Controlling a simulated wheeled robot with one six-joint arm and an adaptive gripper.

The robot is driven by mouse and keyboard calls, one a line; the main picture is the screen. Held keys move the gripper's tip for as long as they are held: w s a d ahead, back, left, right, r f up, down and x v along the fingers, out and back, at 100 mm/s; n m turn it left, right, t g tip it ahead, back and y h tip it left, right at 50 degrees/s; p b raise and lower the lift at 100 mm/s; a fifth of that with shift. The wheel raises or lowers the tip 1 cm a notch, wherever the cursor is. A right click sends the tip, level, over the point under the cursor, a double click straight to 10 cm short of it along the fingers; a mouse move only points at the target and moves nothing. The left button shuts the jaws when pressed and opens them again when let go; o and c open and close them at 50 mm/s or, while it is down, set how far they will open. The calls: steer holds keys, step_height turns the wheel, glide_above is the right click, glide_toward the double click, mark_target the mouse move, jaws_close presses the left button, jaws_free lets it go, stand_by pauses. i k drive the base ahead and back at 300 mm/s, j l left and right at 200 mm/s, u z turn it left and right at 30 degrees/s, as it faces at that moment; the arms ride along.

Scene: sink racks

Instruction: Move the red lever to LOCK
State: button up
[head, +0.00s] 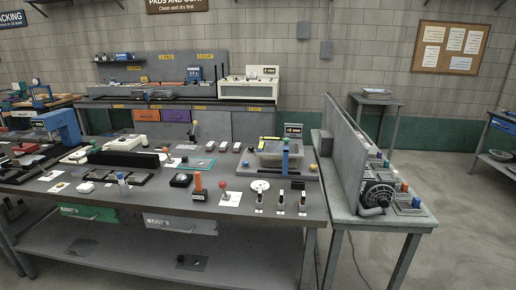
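A small red ball knob (223,184) stands at the front middle of the near workbench, over a white plate (231,199). It looks like a lever knob, but its shaft is too small to make out. Left of it, an upright orange-red handle (197,181) stands on a black base (204,198) with a white label. I cannot tell for certain which of the two is the red lever. No LOCK marking is legible, so the lever's position cannot be told. My gripper is not in view.
Several dark upright clamps (280,201) stand right of the knob, near a white disc (260,185). A black bar (123,158) and blue press (62,125) are on the left. A side table (345,215) with a tall grey panel stands right. Floor is open at far right.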

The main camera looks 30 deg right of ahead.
mark_target(223, 185)
steer(key=i+l, duration=0.3)
steer(key=i, duration=0.15)
steer(key=i+l, duration=0.3)
steer(key=i, duration=0.2)
steer(key=j+u, duration=0.05)
